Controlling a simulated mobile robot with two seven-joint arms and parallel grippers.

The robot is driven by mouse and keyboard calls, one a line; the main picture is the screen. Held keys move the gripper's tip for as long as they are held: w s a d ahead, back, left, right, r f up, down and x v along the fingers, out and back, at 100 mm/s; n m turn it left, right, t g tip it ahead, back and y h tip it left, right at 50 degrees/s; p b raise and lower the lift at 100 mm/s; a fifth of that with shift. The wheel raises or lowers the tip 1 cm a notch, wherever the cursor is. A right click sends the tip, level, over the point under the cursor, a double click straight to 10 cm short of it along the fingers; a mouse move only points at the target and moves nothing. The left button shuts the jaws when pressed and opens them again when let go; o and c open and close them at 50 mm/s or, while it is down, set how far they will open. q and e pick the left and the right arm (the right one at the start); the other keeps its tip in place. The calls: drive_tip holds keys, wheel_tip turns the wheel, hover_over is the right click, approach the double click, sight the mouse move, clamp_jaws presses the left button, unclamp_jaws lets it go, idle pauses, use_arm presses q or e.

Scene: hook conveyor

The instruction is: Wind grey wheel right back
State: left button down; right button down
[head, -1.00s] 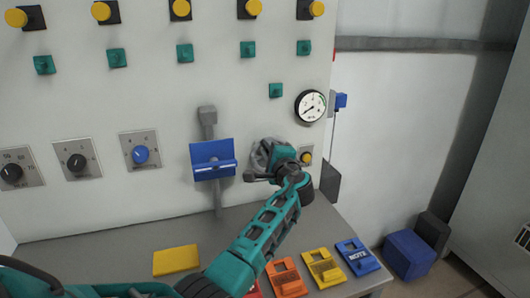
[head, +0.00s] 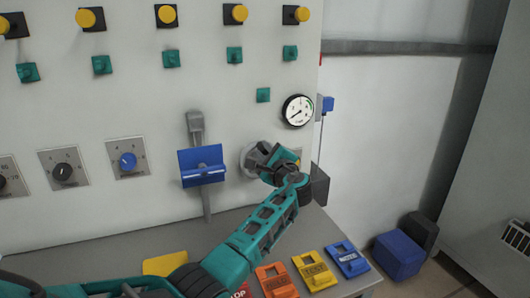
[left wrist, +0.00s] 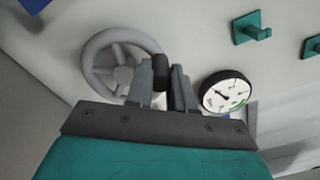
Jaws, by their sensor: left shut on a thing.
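The grey wheel (head: 249,160) is on the white panel, left of and below the round gauge, partly hidden behind my left gripper (head: 268,167). In the left wrist view the spoked grey wheel (left wrist: 91,47) shows its rim and hub, with a dark handle (left wrist: 160,68) on its gauge side. My left gripper (left wrist: 162,85) is shut on this handle; its fingers lie on both sides of it. The fingertips are hard to make out in the head view. My right gripper is not in view.
The gauge (head: 298,110) is close to the wheel. A blue-plated lever (head: 203,174) stands to its left. Below, the grey shelf (head: 100,246) carries yellow, orange and blue plates (head: 348,260). A blue box (head: 398,254) lies on the floor at right.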

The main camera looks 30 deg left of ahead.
use_arm(q)
drive_tip(key=shift+r, duration=0.1)
drive_tip(key=c, duration=1)
unclamp_jaws()
drive_tip(key=v, duration=1.3)
drive_tip(key=shift+a, duration=0.1)
